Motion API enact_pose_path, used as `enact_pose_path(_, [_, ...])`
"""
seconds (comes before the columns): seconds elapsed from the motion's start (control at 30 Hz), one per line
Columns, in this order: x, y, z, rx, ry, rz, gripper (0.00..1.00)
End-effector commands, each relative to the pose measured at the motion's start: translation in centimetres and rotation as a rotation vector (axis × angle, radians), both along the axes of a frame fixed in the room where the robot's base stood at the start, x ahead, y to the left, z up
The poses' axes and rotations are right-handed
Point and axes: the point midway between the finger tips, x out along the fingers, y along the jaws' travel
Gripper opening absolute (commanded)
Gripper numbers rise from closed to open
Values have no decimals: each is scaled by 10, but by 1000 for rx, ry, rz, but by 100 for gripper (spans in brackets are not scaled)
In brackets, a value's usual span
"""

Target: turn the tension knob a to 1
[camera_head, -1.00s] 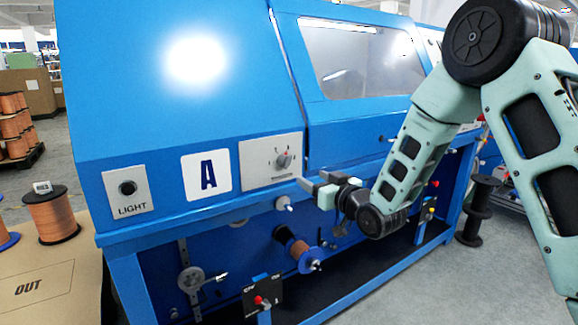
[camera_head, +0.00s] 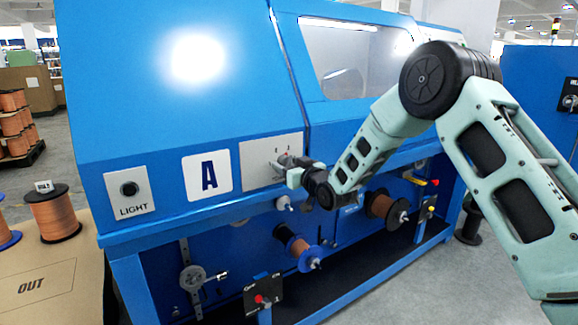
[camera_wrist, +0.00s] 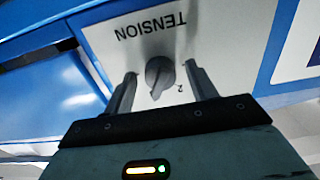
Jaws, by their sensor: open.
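The tension knob (camera_wrist: 160,75) is a grey round knob with a raised grip on a pale plate marked TENSION, seen upside down in the wrist view. A digit 2 shows beside its lower right. My gripper (camera_wrist: 159,80) is open, with one finger on each side of the knob. Gaps show between the fingers and the knob. My gripper (camera_head: 290,168) is at the plate's right part in the head view.
Below the panel are a spool (camera_head: 296,245) and a small box with a red knob (camera_head: 263,297). An OUT table (camera_head: 40,283) with spools stands at left.

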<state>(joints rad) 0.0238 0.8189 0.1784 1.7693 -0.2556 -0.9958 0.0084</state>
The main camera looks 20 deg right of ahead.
Motion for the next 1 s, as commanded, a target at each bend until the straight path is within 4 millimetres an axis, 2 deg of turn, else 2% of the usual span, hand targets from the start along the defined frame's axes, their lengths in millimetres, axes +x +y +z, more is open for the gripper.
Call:
enact_pose_path(0.07, [0,0,0,0,0,0,57])
enact_pose_path(0.23, [0,0,0,0,0,0,12])
enact_pose_path(0.67, [0,0,-2,-61,-22,0,12])
enact_pose_path(1.0, [0,0,-4,-303,-103,0,13])
